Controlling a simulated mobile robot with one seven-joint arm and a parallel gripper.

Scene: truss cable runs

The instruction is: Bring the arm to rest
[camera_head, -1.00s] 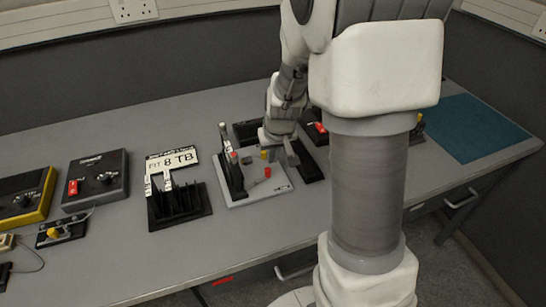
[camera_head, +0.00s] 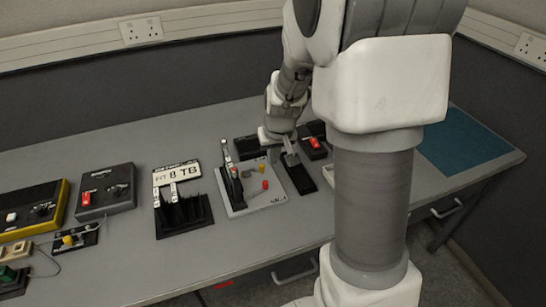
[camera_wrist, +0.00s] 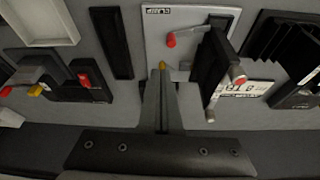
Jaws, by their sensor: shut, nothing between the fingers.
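My gripper (camera_head: 290,152) is above the bench, just right of a light grey board (camera_head: 268,200) that carries a black upright part, a yellow knob and a red knob. In the wrist view my gripper (camera_wrist: 162,72) is shut with nothing in it, pointing at the same board (camera_wrist: 163,50). My own arm and column hide part of the bench on the right in the head view.
A black rack (camera_head: 182,215) stands beside a label plate (camera_head: 178,173). A black box (camera_head: 105,192) and a yellow-edged box (camera_head: 35,210) are further left. A black strip (camera_head: 300,178) lies right of the board. The teal mat (camera_head: 465,138) at right is bare.

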